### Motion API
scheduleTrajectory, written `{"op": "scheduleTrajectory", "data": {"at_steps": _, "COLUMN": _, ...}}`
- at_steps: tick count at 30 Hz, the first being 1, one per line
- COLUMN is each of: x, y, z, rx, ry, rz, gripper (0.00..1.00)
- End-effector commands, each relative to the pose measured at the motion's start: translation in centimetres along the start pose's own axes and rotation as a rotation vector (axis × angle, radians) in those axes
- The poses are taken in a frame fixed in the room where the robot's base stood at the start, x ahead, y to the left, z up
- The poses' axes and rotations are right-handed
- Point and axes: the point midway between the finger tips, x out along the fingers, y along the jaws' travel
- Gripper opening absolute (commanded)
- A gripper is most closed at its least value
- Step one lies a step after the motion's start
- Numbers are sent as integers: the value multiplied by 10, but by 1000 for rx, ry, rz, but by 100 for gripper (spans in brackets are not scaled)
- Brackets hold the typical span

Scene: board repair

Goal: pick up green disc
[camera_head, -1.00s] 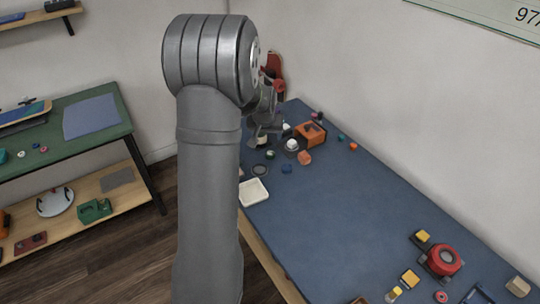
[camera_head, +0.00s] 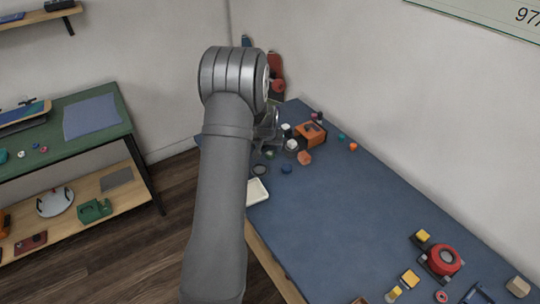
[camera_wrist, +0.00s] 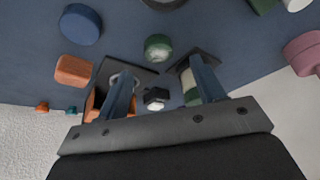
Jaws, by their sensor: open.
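The green disc (camera_wrist: 158,47), with a pale patch on its face, lies on the blue mat in the wrist view. It is centred between the fingers sideways, just ahead of their tips. In the head view the green disc (camera_head: 270,155) is small, just below my gripper (camera_head: 269,140). In the wrist view my gripper (camera_wrist: 160,72) is open, with nothing held between its fingers. I cannot tell its exact height above the disc.
A dark piece with a white top (camera_wrist: 156,98) and a white-and-green cylinder (camera_wrist: 188,88) are close to the fingers. Around them are an orange block (camera_wrist: 73,70), a blue disc (camera_wrist: 81,24), a pink piece (camera_wrist: 303,52) and an orange box (camera_head: 311,133). A white tray (camera_head: 257,190) is nearby.

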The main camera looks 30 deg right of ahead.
Motion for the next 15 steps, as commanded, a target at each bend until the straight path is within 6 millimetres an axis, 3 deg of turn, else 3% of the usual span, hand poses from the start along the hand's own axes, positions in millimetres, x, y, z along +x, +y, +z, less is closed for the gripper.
{"op": "scheduleTrajectory", "data": {"at_steps": 15, "x": 51, "y": 2, "z": -2, "rx": 0, "ry": 1, "rz": 1, "gripper": 62}}
